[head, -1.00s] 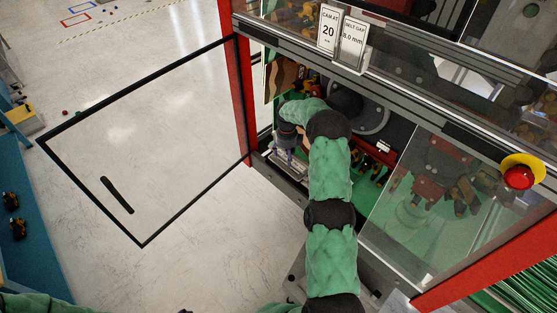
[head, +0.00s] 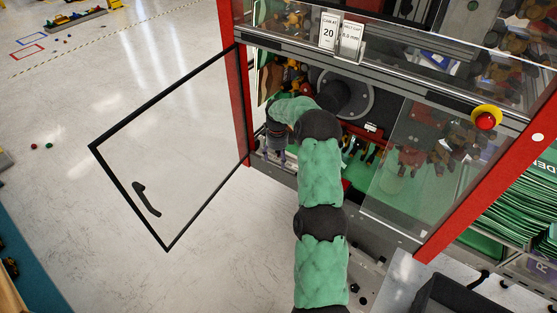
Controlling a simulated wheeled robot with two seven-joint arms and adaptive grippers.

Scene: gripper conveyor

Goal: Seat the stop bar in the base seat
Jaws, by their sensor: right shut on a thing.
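My right arm reaches up from the bottom of the head view into the open bay of the machine. My right gripper (head: 276,153) points down just inside the left side of the opening, above its lower edge. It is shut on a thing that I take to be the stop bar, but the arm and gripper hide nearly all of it. I cannot make out the base seat or tell whether the bar touches it. My left gripper is not in view.
A clear framed door (head: 172,150) stands open to the left of a red post (head: 232,75). A clear panel (head: 410,180) covers the bay's right part. A red stop button (head: 486,121) is at the right. A black bin (head: 455,297) is at the lower right.

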